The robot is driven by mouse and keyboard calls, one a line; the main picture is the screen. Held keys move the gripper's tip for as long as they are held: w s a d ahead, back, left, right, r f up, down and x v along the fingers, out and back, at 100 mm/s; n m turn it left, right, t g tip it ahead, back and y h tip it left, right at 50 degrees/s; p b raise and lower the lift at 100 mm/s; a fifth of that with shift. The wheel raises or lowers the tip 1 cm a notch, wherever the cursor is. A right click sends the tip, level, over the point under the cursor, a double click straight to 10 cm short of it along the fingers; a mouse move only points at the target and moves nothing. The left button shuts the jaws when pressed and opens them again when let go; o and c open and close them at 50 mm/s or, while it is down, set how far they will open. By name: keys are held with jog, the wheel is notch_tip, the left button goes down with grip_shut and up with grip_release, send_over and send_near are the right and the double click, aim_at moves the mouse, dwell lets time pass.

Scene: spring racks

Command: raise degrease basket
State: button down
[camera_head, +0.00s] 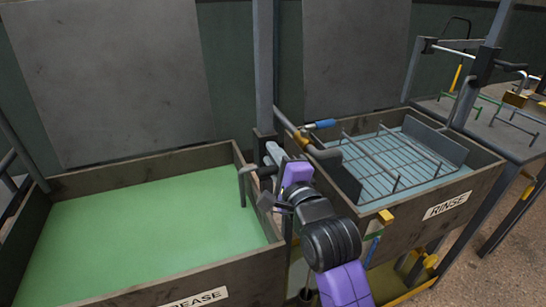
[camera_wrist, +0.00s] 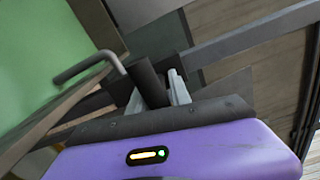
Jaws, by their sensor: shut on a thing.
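The degrease tank (camera_head: 60,188) is at the left of the head view, full of opaque green liquid (camera_head: 150,225). No basket shows above the liquid; anything under it is hidden. A grey bent rod (camera_head: 242,187) reaches over the tank's right side, its end hanging down towards the liquid; it also shows in the wrist view (camera_wrist: 85,68). My gripper (camera_head: 270,164) is at that side, near the upright post. In the wrist view its pale fingers are shut on a dark grey handle (camera_wrist: 146,82), which appears to be on the rod's line.
The rinse tank (camera_head: 440,207) stands to the right with a grey wire basket (camera_head: 395,165) in pale blue liquid. A blue-gripped lever (camera_head: 320,124) is close to my arm. The post (camera_head: 263,70) rises just behind my gripper. A side table (camera_head: 500,125) holds coloured frames.

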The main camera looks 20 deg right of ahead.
aim_at(266, 80)
dwell(0.9)
notch_tip(266, 80, up, 17)
jog(key=p, duration=1.2)
jog(key=shift+f, duration=0.2)
jog(key=shift+r, duration=0.15)
jog(key=c, duration=1.5)
grip_release()
jog(key=shift+o, duration=1.3)
jog(key=shift+f, duration=0.2)
jog(key=s+b, duration=0.1)
jog(key=s, duration=0.6)
jog(key=shift+s, duration=0.4)
